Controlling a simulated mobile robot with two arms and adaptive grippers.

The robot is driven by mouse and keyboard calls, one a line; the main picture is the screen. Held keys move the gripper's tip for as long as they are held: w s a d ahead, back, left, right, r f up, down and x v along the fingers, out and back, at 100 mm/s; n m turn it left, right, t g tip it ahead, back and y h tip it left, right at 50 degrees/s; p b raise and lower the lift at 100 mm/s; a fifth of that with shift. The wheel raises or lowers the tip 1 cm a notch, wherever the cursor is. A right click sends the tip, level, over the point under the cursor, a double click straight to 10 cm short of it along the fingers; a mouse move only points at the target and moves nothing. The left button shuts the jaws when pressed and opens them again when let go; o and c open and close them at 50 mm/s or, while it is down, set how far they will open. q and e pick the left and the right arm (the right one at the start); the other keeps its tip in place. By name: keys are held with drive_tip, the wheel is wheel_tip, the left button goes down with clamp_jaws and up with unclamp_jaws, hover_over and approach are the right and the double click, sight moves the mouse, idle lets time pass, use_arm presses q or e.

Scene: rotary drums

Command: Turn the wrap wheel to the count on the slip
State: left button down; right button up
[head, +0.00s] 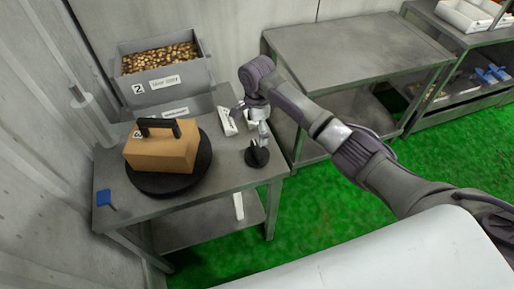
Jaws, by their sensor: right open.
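A black round turntable (165,188) lies on the metal table at left. A brown box (160,155) with a black handle on top rests on it; a small tag on the box is too small to read surely. My right gripper (257,155) is open, pointing down near the table's right edge, right of the turntable and apart from it. A dark round shape sits at its tips; I cannot tell how much of it is gripper and how much a knob or wheel. A white labelled block (227,122) lies left of the gripper. My left gripper is out of view.
A grey bin (165,84) of brown pieces, labelled 2, stands at the table's back. An empty metal table (350,48) stands to the right; shelving is beyond. The floor is green.

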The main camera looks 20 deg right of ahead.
sight(257, 149)
wheel_tip(257, 149, down, 10)
drive_tip(key=shift+f, duration=0.2)
drive_tip(key=c, duration=0.8)
